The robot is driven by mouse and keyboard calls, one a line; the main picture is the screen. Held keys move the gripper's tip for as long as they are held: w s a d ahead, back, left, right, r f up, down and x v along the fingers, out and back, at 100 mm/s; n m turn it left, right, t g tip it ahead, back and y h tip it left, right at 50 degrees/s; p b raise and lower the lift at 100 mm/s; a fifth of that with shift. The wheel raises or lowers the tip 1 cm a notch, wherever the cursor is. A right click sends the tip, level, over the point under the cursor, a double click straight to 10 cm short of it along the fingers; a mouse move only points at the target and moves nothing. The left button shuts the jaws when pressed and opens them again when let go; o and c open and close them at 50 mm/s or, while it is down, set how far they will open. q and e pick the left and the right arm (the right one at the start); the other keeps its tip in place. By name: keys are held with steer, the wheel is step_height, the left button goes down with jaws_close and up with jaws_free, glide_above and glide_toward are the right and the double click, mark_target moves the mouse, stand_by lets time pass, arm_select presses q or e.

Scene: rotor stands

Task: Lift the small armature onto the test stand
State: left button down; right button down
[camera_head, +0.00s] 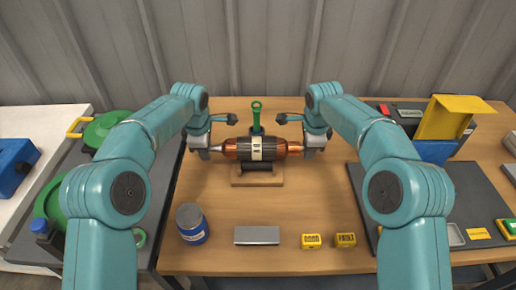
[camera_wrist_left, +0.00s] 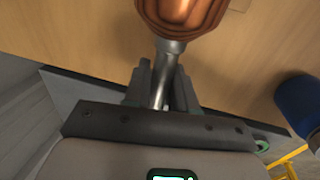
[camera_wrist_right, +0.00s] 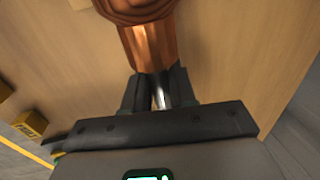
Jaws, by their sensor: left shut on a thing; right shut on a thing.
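The small armature (camera_head: 243,149) has copper windings, a dark core with a white label and a steel shaft. It lies level across the middle of the table, over a stand with a wooden base (camera_head: 257,180); whether it touches the stand I cannot tell. My left gripper (camera_head: 207,152) is shut on the left shaft end, and the left wrist view shows the shaft (camera_wrist_left: 160,90) between its fingers. My right gripper (camera_head: 308,150) is shut on the right shaft end, seen between the fingers in the right wrist view (camera_wrist_right: 160,95). A green ring-topped tool or post (camera_head: 256,115) rises behind the armature.
A blue and grey can (camera_head: 191,223), a grey metal block (camera_head: 257,235) and two yellow blocks (camera_head: 311,241) stand along the front. A yellow open-lidded box (camera_head: 447,118) is at the back right. The dark mat (camera_head: 470,190) lies right. Table between the armature and front items is clear.

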arm_select(q)
steer(key=shift+r, duration=0.25)
arm_select(e)
steer(key=shift+r, duration=0.3)
